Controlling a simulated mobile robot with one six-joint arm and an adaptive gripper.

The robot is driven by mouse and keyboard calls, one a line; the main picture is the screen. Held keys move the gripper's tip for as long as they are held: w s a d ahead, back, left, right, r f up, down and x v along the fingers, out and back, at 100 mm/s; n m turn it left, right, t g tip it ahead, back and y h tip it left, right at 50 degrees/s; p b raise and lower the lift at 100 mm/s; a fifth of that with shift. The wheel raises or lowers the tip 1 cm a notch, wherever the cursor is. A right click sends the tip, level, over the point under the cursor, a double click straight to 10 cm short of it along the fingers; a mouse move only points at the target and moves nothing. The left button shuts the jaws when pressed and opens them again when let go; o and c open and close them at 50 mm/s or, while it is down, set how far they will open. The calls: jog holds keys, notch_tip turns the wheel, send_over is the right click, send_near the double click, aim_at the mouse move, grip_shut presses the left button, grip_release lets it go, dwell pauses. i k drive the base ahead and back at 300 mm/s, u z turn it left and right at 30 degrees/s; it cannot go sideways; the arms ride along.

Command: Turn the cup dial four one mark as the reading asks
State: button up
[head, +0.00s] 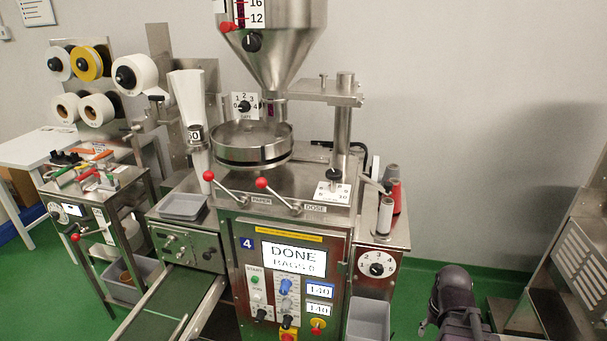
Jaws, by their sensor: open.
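The cup dial of machine four (244,106) is a small black knob on a white plate. The plate bears the marks 0 to 4 and a small label below. It sits behind the round steel pan, under the hopper. The knob's pointer is too small to read surely. A dark part of my arm (455,295) shows at the lower right, well away from the dial. No gripper fingertips can be made out.
The steel hopper (272,40) and round pan (252,145) crowd the dial. Another dial (376,265) is on the right side.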

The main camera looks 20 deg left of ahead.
aim_at(333, 175)
jog(key=u, duration=0.75)
jog(key=k, duration=0.95)
jog(key=z, duration=0.1)
jog(key=i, duration=0.85)
jog(key=u, duration=0.05)
